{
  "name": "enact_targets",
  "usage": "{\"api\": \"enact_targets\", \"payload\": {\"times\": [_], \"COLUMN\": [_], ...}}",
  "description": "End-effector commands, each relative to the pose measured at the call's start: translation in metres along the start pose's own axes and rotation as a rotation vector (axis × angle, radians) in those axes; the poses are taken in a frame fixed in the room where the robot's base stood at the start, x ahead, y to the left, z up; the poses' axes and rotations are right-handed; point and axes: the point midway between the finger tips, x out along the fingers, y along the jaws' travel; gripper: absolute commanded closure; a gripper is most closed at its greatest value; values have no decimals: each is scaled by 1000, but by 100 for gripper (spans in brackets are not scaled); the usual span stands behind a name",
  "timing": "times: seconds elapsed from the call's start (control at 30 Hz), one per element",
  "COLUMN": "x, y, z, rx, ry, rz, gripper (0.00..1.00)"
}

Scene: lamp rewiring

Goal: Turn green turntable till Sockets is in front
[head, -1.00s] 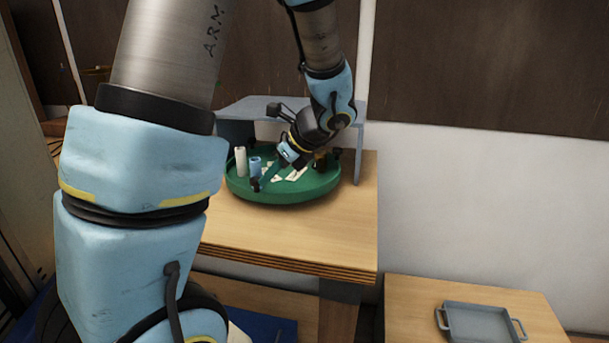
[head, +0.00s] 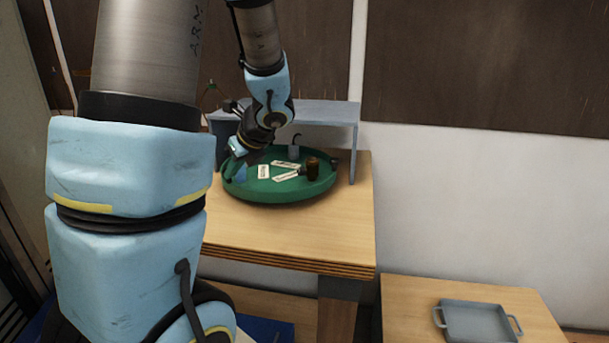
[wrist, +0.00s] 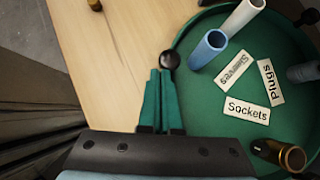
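The green turntable (head: 290,196) is a round, rimmed tray on the wooden table. The Sleeves label (wrist: 233,69) is near a blue tube (wrist: 208,48), and the Plugs label (wrist: 270,82) is towards a grey cup (wrist: 304,72).
A grey raised shelf (head: 325,112) stands behind the turntable, with a side leg to its right. The table front (head: 290,235) is clear. A lower table at right holds a grey tray (head: 478,322).

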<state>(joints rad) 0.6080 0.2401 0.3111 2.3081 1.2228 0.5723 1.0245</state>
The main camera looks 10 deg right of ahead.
Motion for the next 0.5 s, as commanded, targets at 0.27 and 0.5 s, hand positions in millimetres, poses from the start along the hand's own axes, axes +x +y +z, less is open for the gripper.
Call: {"api": "enact_targets", "payload": {"times": [0.27, 0.5], "x": [18, 31], "y": [3, 1], "z": [18, 34], "rx": [102, 192], "ry": [-1, -1], "rz": [-89, -168], "gripper": [100, 100]}}
